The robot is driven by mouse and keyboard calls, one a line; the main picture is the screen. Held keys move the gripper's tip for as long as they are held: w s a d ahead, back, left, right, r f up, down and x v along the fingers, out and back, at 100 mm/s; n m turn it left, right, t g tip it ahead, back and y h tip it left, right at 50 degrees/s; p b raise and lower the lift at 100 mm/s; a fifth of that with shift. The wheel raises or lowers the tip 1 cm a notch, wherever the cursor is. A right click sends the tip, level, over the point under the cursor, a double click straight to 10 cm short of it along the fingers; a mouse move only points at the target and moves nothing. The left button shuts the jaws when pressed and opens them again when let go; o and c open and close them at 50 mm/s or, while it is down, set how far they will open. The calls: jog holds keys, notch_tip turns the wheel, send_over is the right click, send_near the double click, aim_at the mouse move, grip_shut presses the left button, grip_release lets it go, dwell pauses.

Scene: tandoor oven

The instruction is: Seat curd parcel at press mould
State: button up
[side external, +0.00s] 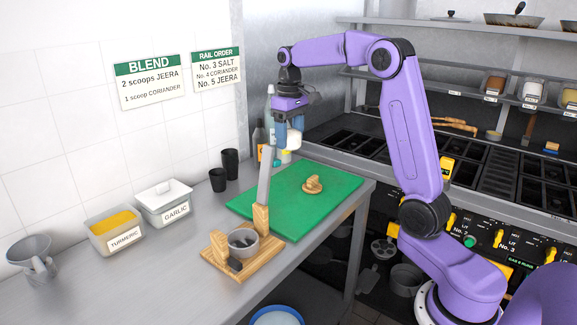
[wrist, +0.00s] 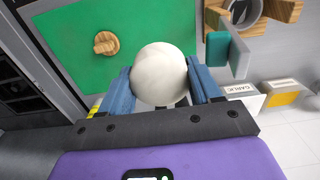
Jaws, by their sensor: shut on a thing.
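My gripper (side external: 289,134) is shut on a round white curd parcel (wrist: 160,75), with a blue finger on each side of it. The parcel also shows low between the fingers in the side view (side external: 295,141). My gripper holds it up above the green board, behind and above the press. The press mould is a grey cup (side external: 243,241) on a wooden base (side external: 254,265) at the counter's front. Its grey lever (side external: 265,178) stands nearly upright from a wooden post. In the wrist view the mould (wrist: 242,14) is at the upper right, partly cut off.
A wooden disc with a knob (side external: 312,185) lies on the green board (side external: 285,214). Tubs of turmeric (side external: 115,232) and garlic (side external: 164,204), two dark cups (side external: 230,163) and bottles stand along the wall. The raised lever stands between my gripper and the mould in the side view.

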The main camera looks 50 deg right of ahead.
notch_tip(320, 180, up, 9)
jog(key=shift+f, duration=0.1)
jog(key=shift+a+r, duration=0.15)
jog(key=shift+r, duration=0.65)
jog(key=a+n, duration=0.6)
jog(key=a, duration=1.3)
send_over(241, 228)
jog(key=s+a, duration=0.3)
notch_tip(241, 228, down, 18)
jog(key=shift+s+d+f, duration=0.1)
jog(key=shift+s+f, duration=0.05)
jog(key=shift+f, duration=3.85)
jog(key=shift+f, duration=1.7)
jog(key=shift+r, duration=0.1)
